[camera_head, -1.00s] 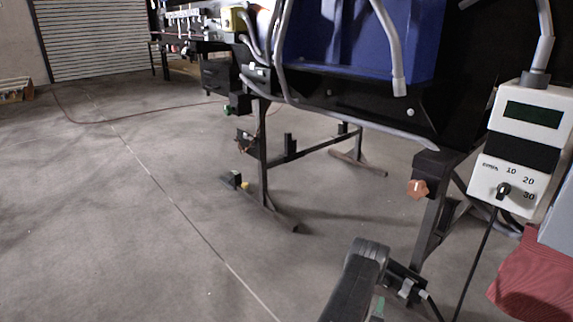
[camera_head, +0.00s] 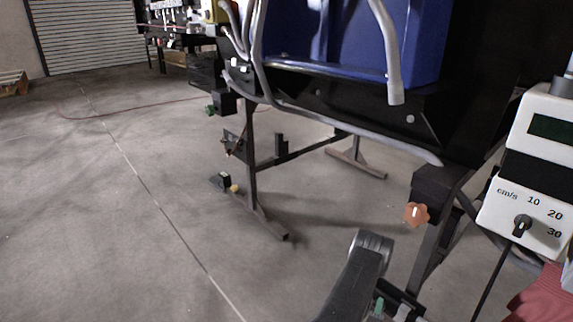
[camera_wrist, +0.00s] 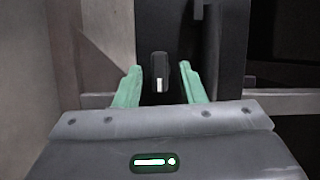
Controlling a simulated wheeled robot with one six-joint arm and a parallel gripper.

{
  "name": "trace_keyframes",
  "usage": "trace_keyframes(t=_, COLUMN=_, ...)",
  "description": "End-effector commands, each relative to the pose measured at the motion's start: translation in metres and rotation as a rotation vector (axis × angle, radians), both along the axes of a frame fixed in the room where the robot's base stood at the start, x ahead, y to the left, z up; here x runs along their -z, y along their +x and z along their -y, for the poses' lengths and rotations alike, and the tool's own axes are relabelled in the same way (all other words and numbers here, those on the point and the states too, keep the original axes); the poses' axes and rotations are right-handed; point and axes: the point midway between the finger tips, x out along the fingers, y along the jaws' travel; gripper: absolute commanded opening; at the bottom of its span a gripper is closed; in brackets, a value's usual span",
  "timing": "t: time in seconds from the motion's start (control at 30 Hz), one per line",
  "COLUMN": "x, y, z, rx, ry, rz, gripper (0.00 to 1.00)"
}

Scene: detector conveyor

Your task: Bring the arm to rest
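My gripper (camera_wrist: 160,88) shows in the wrist view with its two green fingers apart. It is open, and no held object shows. A small black part with a white mark (camera_wrist: 159,72) appears between the fingers, in front of a dark upright surface; I cannot tell how far away it is. In the head view my arm (camera_head: 358,275) reaches up from the bottom edge, right of the middle. The gripper's fingertips cannot be made out clearly there.
The conveyor frame, with its blue panel (camera_head: 425,50), orange knob (camera_head: 416,214) and black leg (camera_head: 251,150), stands ahead. A white speed control box (camera_head: 535,160) is at the right. A red cloth-like thing (camera_head: 545,300) is below it. Open concrete floor lies left.

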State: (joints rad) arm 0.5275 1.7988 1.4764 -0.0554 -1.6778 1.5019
Motion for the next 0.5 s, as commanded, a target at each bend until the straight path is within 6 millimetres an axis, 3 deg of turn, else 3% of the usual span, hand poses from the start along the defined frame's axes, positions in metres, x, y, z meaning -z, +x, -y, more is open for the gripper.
trace_keyframes(t=0.5, x=-0.0056, y=0.0022, z=-0.0009, rx=0.0, ry=-0.279, rz=-0.324, gripper=0.36)
